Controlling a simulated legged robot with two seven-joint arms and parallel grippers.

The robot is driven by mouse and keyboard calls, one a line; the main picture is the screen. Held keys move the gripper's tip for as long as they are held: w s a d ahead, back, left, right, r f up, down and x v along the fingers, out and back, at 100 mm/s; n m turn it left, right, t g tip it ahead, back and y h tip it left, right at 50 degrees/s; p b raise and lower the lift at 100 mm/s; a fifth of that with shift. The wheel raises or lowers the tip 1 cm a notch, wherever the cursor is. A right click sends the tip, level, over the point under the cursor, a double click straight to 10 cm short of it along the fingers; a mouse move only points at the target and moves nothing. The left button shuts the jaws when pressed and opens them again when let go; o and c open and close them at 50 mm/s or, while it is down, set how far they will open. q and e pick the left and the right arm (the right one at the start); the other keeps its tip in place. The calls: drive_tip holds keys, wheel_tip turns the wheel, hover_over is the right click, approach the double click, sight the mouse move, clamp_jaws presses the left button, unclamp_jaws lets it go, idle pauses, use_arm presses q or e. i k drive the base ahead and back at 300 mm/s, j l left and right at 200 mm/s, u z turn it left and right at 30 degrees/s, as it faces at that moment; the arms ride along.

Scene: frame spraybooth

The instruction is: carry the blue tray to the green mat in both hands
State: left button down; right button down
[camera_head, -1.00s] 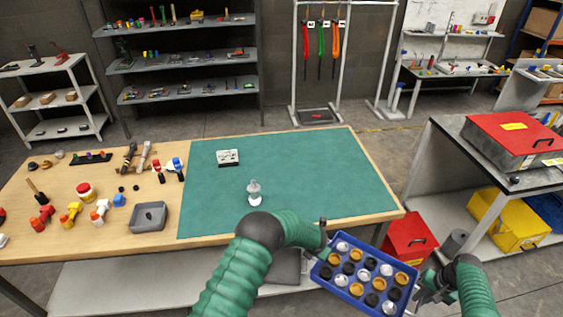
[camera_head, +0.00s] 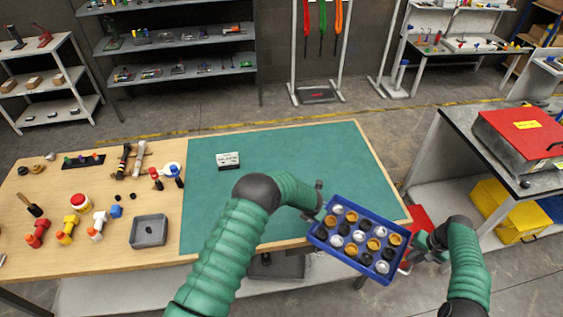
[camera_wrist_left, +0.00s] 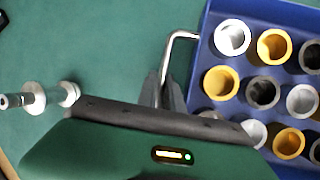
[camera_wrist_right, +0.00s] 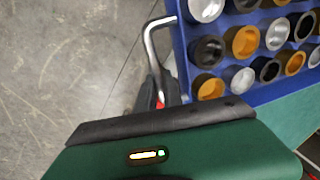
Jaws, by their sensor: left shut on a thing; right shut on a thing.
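The blue tray (camera_head: 340,262) holds several white, orange and black cups in rows. In the head view it is tilted in the picture, over the front right corner of the green mat (camera_head: 345,160). My left gripper (camera_head: 318,205) is shut on the tray's left metal handle (camera_wrist_left: 172,55). My right gripper (camera_head: 412,255) is shut on the tray's other handle (camera_wrist_right: 150,40). Bare floor shows beneath the right handle in the right wrist view. I cannot tell how high the tray is above the mat.
A small white box (camera_head: 228,160) lies near the mat's back left. A grey square dish (camera_head: 150,230) and several tools lie left of the mat. A black-topped bench (camera_head: 480,150) stands at the right.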

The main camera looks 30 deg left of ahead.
sight(335, 189)
drive_tip(key=i+j, duration=0.75)
drive_tip(key=j, duration=0.15)
